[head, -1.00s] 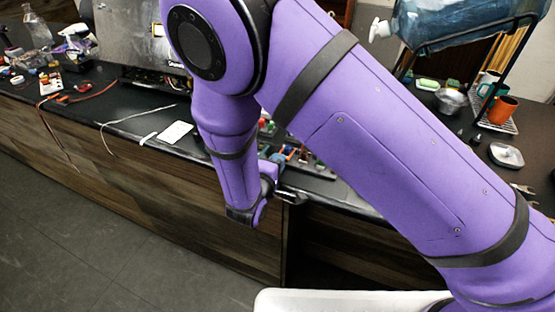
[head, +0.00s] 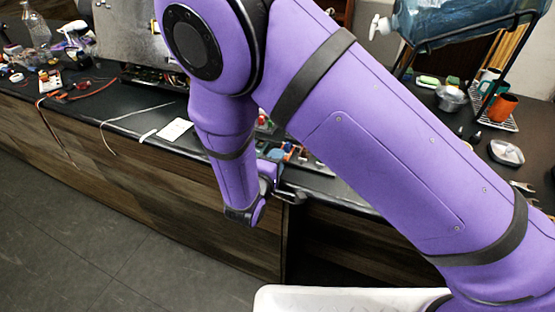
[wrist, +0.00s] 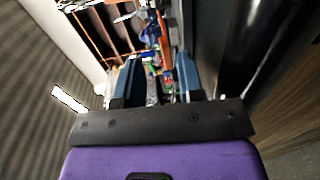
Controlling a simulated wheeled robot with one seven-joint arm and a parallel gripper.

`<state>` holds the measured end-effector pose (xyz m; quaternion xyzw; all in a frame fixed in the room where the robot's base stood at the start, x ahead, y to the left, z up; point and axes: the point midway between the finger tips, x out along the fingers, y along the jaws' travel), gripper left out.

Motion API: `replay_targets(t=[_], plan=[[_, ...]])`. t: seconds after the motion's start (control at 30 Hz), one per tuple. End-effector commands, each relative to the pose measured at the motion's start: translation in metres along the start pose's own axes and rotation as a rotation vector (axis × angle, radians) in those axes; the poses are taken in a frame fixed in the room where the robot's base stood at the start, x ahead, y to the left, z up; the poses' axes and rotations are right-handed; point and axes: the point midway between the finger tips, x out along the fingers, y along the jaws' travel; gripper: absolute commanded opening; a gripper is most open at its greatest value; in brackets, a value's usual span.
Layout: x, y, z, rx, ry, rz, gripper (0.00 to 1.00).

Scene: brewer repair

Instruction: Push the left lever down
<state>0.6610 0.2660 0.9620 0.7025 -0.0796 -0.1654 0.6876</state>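My gripper (head: 291,196) is at the front edge of the black counter (head: 150,115), low beside my forearm in the head view. In the wrist view my gripper (wrist: 158,74) shows two blue-grey fingers standing apart, with a gap between them. I see nothing held in the gap. Small coloured parts show beyond the fingertips, too small and blurred to tell apart. I cannot pick out the left lever in either view. My arm hides the middle of the counter. A silver metal housing (head: 125,30) stands at the back left; I cannot tell whether it is the brewer.
A white card (head: 175,130) and loose cables (head: 85,92) lie on the counter's left part. Floor in front is clear.

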Motion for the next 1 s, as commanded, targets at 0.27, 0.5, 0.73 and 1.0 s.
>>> replay_targets(t=[0.27, 0.5, 0.73, 1.0], plan=[[-0.049, 0.0, -0.001, 0.0, 0.003, -0.001, 0.35], [-0.087, 0.0, 0.0, -0.001, 0.001, 0.0, 0.35], [-0.1, 0.0, 0.0, 0.0, -0.001, 0.0, 0.35], [-0.101, 0.0, 0.0, 0.0, -0.001, 0.0, 0.35]])
